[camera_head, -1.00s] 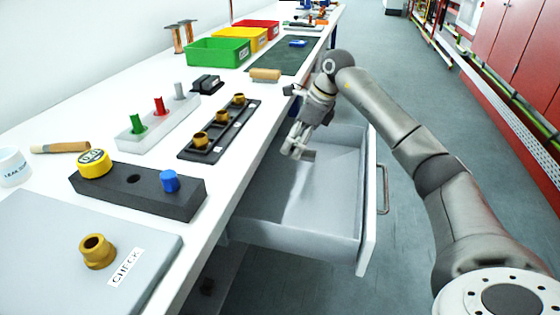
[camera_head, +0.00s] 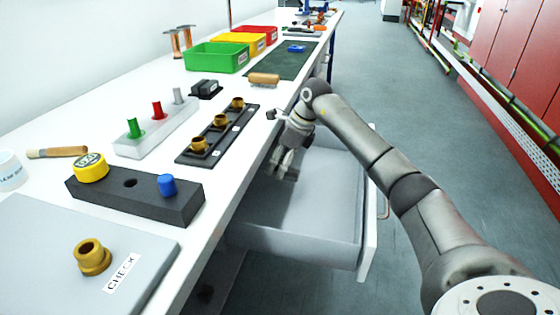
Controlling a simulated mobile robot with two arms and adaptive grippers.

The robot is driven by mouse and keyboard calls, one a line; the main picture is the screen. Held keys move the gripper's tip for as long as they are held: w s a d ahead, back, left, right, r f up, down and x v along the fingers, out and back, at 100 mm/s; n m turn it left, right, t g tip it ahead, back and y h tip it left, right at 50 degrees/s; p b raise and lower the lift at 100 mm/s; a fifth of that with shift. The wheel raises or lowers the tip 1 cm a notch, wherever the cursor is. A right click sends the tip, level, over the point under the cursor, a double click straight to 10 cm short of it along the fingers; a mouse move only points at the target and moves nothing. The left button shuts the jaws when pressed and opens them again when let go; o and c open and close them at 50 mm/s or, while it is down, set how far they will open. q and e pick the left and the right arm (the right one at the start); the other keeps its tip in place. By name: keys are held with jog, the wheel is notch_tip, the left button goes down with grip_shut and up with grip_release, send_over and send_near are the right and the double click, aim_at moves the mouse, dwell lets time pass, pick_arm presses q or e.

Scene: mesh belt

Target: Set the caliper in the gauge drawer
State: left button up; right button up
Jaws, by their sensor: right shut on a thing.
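The gauge drawer (camera_head: 295,243) stands pulled out from under the white bench, and its pale floor shows bare. My right gripper (camera_head: 281,168) is low at the drawer's inner end, close to the bench edge, pointing down. It is shut on a small grey thing, which I take to be the caliper; the fingers and the dim light hide most of it. I cannot tell whether it touches the drawer floor. My left gripper is out of view.
The white bench (camera_head: 112,108) holds a black rack with brass bushings (camera_head: 220,120), a dark block (camera_head: 130,200) and a grey plate (camera_head: 60,250) marked CHECK. Green (camera_head: 216,58), yellow and red bins stand farther back. Open floor lies right of the drawer.

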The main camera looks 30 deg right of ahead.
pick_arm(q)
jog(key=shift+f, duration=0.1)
pick_arm(e)
jog(key=shift+f, duration=0.55)
jog(key=o, duration=1.3)
jog(key=shift+a+f, duration=0.1)
jog(key=shift+c, duration=0.2)
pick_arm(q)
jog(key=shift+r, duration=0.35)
pick_arm(e)
jog(key=shift+o, duration=0.2)
jog(key=shift+s, duration=0.1)
jog(key=shift+f, duration=0.1)
jog(key=shift+r, duration=0.45)
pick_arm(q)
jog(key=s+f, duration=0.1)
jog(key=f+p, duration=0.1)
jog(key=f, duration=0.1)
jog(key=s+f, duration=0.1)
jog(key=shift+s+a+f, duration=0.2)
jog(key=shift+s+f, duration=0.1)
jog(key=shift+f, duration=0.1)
pick_arm(e)
jog(key=v, duration=1.2)
jog(key=shift+r, duration=0.4)
